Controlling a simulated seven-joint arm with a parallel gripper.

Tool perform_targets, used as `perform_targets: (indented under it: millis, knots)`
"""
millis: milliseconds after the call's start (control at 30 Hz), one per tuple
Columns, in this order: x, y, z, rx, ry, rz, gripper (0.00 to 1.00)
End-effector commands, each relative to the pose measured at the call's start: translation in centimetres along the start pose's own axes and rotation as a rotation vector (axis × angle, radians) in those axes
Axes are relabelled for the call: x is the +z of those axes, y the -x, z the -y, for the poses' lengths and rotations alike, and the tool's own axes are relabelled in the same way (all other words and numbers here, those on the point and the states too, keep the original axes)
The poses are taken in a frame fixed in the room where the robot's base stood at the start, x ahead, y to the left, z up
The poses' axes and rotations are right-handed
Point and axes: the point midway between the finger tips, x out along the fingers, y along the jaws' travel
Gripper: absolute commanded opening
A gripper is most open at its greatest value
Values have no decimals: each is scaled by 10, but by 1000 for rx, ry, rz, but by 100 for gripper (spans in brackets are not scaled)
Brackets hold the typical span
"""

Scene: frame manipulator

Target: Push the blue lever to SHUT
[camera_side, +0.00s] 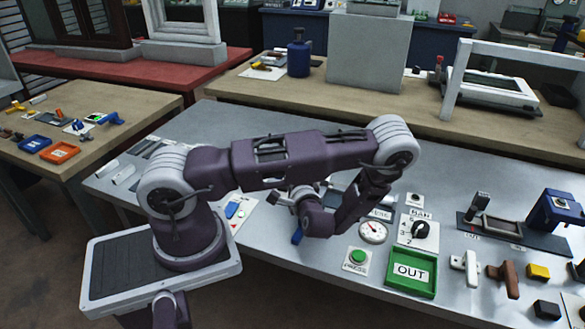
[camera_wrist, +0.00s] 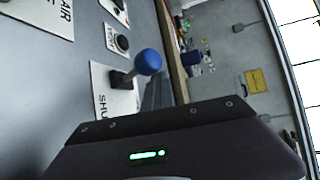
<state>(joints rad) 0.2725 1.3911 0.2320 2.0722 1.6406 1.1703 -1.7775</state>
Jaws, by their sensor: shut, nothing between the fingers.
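The blue lever shows in the wrist view as a round blue knob (camera_wrist: 148,61) on a short metal shaft, leaning to the right from a dark base. The base sits on a white plate (camera_wrist: 101,80), where the letters "SHU" show and the rest of the label is hidden. My gripper (camera_wrist: 153,92) is shut and empty, its dark fingers just below the knob in the picture; I cannot tell whether they touch it. In the side view, a blue piece (camera_side: 297,236) shows beside my wrist, probably the knob; my arm hides the rest and the fingertips.
A dial gauge (camera_side: 373,231), a rotary knob (camera_side: 419,230), a green button (camera_side: 358,257) and a green OUT tray (camera_side: 411,272) are to the right of my wrist. A blue switch (camera_side: 232,210) lies to the left. The grey bench is crowded here.

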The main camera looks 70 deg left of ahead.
Motion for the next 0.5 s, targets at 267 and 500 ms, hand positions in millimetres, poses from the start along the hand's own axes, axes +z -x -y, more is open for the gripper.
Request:
perform_targets:
  millis: [267, 500]
  knots:
    - [6, 6, -8, 10, -3, 7, 0]
    - [8, 8, -10, 12, -7, 9, 0]
